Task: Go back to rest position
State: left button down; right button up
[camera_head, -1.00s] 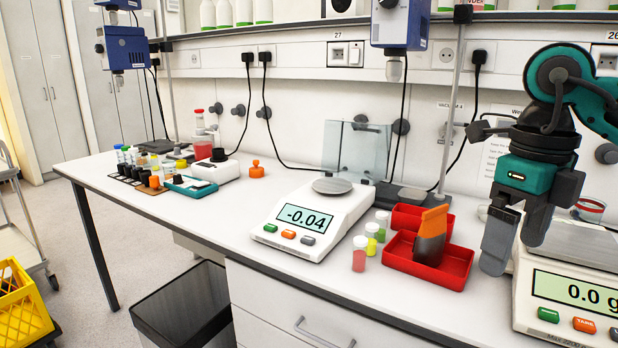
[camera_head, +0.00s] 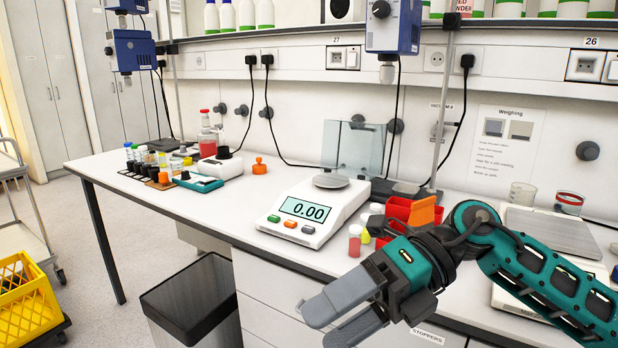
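My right gripper (camera_head: 330,318) is in front of the bench at the lower middle, with its arm coming in from the right. Its two grey fingers point left and are apart, with nothing between them. My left gripper is not in view. Vials with red and yellow-green contents (camera_head: 355,241) stand on the bench just behind my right gripper. A red tray (camera_head: 412,211) with an orange item (camera_head: 424,211) is partly hidden by my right arm.
A scale (camera_head: 312,213) reading 0.00 stands mid-bench. A second scale (camera_head: 553,232) is partly behind my arm. Several vials in a rack (camera_head: 145,170) stand at left.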

notch_tip(320, 180, up, 2)
jog(key=w+a+m+t+y, duration=0.3)
jog(key=m+t+y, duration=0.4)
jog(key=m+y, duration=0.3)
jog(key=w+d+f+m+t+h+p, duration=0.1)
jog(key=w+d+f+m+t+h, duration=0.1)
jog(key=d+f+m+t+h, duration=0.5)
jog(key=w+d+f+m+t+h+p, duration=0.1)
jog(key=w+f+m+t+h, duration=0.2)
jog(key=m+t, duration=0.85)
jog(key=s+d+f+m+g+h, duration=0.3)
jog(key=s+f+m, duration=0.1)
jog(key=f, duration=0.4)
jog(key=s+d+f+m+g+h, duration=0.3)
jog(key=s+f+m+h, duration=0.1)
jog(key=f, duration=0.4)
jog(key=s+d+f+m+g+h, duration=0.3)
jog(key=s+f+m, duration=0.2)
jog(key=f, duration=0.3)
jog(key=shift+s+d+g+h, duration=0.2)
jog(key=shift+s+g+h, duration=0.15)
jog(key=shift+s, duration=0.4)
jog(key=shift+f, duration=0.1)
